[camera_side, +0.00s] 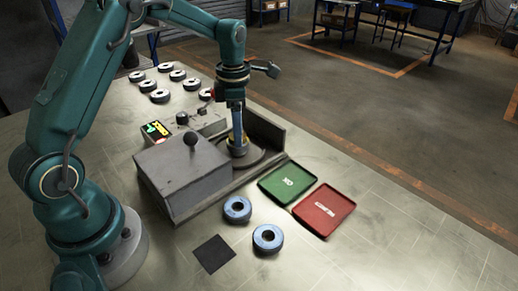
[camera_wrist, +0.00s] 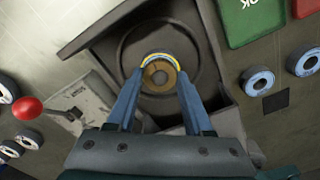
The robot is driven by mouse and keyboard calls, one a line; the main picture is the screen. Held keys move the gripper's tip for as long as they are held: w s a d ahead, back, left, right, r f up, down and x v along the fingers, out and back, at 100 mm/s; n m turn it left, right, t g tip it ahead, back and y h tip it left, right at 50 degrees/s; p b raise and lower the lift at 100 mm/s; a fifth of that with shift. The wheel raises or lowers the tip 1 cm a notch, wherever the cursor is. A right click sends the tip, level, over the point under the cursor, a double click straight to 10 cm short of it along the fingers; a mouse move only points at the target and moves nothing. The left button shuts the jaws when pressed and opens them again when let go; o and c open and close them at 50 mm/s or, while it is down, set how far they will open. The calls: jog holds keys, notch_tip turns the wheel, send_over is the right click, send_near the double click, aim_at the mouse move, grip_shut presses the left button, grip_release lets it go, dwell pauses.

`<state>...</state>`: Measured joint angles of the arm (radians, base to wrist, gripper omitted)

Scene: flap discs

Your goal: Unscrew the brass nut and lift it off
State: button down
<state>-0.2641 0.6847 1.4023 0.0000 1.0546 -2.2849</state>
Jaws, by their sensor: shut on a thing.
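The brass nut (camera_wrist: 158,75) shows in the wrist view as a round gold-brown piece between my fingertips, at the centre of a dark round plate (camera_wrist: 123,57). My gripper (camera_wrist: 160,78) is shut on the nut, one blue finger on each side. In the side view my gripper (camera_side: 238,140) points straight down into the grey fixture (camera_side: 275,133), and the nut is hidden there by the fingers and too small to make out. I cannot tell whether the nut is still on its thread. A yellow and blue arc lies along the nut's far edge.
A grey box with a black knob (camera_side: 191,139) stands beside the fixture. A green OK tray (camera_side: 288,183) and a red tray (camera_side: 324,210) lie to the right. Two blue discs (camera_side: 268,238) lie in front. Several grey discs (camera_side: 165,82) stand behind. A red-knobbed lever (camera_wrist: 28,108) is near.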

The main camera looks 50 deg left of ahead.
jog(key=shift+r, duration=0.1)
jog(key=shift+r, duration=2.4)
